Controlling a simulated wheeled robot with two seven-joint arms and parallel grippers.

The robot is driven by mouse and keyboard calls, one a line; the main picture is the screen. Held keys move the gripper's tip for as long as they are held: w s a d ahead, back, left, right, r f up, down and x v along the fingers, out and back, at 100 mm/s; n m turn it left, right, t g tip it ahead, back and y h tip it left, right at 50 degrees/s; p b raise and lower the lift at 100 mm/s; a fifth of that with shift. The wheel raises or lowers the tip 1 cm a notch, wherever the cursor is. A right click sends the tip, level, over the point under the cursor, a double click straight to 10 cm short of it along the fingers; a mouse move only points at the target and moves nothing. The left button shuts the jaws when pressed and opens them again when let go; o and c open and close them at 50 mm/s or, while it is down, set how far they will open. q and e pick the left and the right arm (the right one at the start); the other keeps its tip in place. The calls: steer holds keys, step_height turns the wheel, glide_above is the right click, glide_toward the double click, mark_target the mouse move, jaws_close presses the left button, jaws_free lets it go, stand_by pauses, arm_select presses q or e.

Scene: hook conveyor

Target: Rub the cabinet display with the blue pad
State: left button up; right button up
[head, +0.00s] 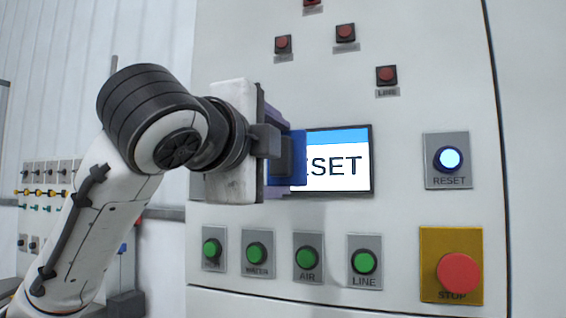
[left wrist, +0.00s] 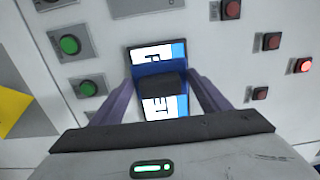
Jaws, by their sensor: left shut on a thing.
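The cabinet display (head: 345,165) is a dark-framed screen with a blue top band and large letters, of which "SET" shows in the head view. My left gripper (head: 275,158) is in front of the display's left part and hides it. It is shut on the blue pad (head: 299,160), which has a dark block behind it. In the left wrist view the pad (left wrist: 150,69) lies between my two purple-grey fingers and covers the middle of the display (left wrist: 166,107). I cannot tell whether the pad touches the screen. My right gripper is not in view.
On the cabinet (head: 410,205), a lit RESET button (head: 450,159) is right of the display. A red STOP button (head: 459,273) on a yellow plate is lower right. Several green buttons line up below, and small red lamps (head: 386,76) sit above.

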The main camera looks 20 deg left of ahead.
arm_select(q)
steer(key=shift+s, duration=0.7)
steer(key=shift+s+a+b, duration=0.1)
steer(key=shift+s+b, duration=0.25)
steer(key=shift+s, duration=1.15)
